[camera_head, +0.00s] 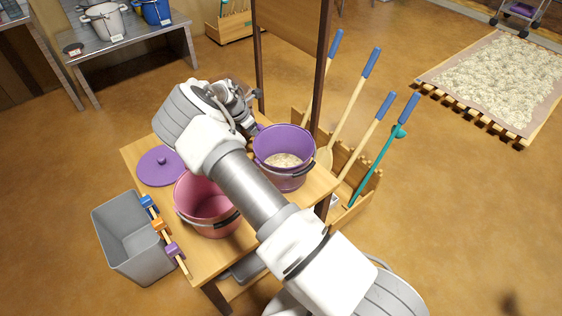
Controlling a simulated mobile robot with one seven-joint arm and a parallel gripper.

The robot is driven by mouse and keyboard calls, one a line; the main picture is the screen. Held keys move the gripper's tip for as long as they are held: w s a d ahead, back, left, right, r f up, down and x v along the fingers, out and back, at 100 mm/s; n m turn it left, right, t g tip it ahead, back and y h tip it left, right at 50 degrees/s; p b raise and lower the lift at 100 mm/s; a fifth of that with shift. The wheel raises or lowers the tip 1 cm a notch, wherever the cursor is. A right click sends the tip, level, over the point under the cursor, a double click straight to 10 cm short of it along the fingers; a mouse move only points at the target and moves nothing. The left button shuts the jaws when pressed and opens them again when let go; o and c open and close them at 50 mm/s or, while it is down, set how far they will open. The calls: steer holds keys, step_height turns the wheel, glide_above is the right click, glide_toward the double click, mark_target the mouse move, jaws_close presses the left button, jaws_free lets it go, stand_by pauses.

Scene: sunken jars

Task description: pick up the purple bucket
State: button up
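The purple bucket (286,142) stands upright on the wooden table (207,254), right of my arm. It has a dark handle hanging at its side and pale, grainy contents inside. My gripper (256,112) is beyond and slightly left of the bucket, near its far rim. The fingers are small and partly covered by my wrist, so I cannot tell whether they are open or touch the bucket. My arm crosses the table and hides part of it.
A pink bucket (205,200) and a purple lid (160,166) are on the table, left of my arm. A grey bin (128,240) stands at the left. Long-handled tools (359,92) lean in a wooden rack at the right, close to the purple bucket. A wooden post (323,65) rises behind.

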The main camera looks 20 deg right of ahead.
steer(key=shift+d+f, duration=0.1)
steer(key=shift+f, duration=0.2)
jaws_close()
steer(key=shift+r, duration=0.15)
stand_by(1.1)
